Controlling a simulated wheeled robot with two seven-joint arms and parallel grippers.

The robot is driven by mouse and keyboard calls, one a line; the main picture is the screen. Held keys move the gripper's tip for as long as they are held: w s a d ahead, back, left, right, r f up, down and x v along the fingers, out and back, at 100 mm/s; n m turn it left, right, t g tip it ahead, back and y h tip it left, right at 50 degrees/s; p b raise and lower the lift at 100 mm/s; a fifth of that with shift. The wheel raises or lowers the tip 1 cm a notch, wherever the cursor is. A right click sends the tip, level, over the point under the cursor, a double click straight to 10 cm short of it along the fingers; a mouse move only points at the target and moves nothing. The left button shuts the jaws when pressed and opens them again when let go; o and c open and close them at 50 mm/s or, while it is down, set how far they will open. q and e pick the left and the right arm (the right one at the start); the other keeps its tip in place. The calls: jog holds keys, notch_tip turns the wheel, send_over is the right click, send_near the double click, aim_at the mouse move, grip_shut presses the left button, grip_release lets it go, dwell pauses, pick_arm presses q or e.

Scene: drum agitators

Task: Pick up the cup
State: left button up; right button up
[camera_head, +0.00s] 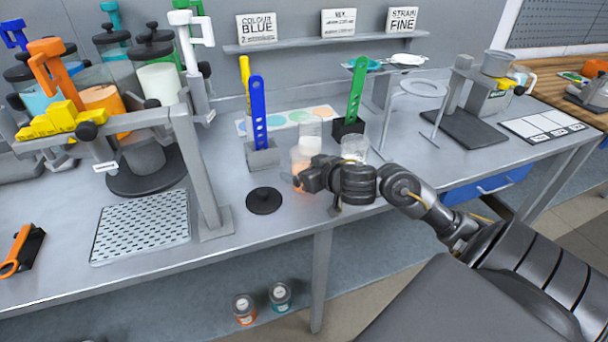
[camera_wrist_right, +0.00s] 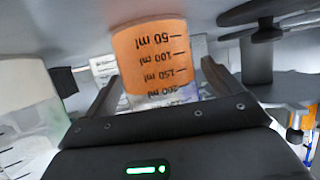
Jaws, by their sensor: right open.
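A clear graduated cup with orange contents (camera_head: 300,161) stands on the grey bench near the middle of the head view, partly hidden by my right gripper. My right gripper (camera_head: 303,181) comes in from the right, low at the cup's near side. In the right wrist view the cup (camera_wrist_right: 153,58) shows large with its ml marks upside down. It stands between the two open fingers of my right gripper (camera_wrist_right: 158,78); I cannot tell whether either finger touches it. My left gripper is not in view.
A cup with white contents (camera_head: 310,138) stands just behind, and a clear cup (camera_head: 355,148) close to the right. A black disc (camera_head: 264,200) lies front left. A holder (camera_head: 262,155) with a blue strip stands left, and a green strip (camera_head: 356,90) stands behind right.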

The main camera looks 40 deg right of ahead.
jog(key=shift+c, duration=0.5)
jog(key=c, duration=1.1)
jog(key=shift+r, duration=0.15)
jog(key=shift+r+p, duration=0.9)
jog(key=shift+r, duration=0.1)
jog(key=s+d+r+p, duration=0.4)
jog(key=s+r+p, duration=0.6)
jog(key=s+p, duration=0.2)
jog(key=shift+s+d+r, duration=0.4)
jog(key=shift+s, duration=0.1)
jog(key=shift+s, duration=0.1)
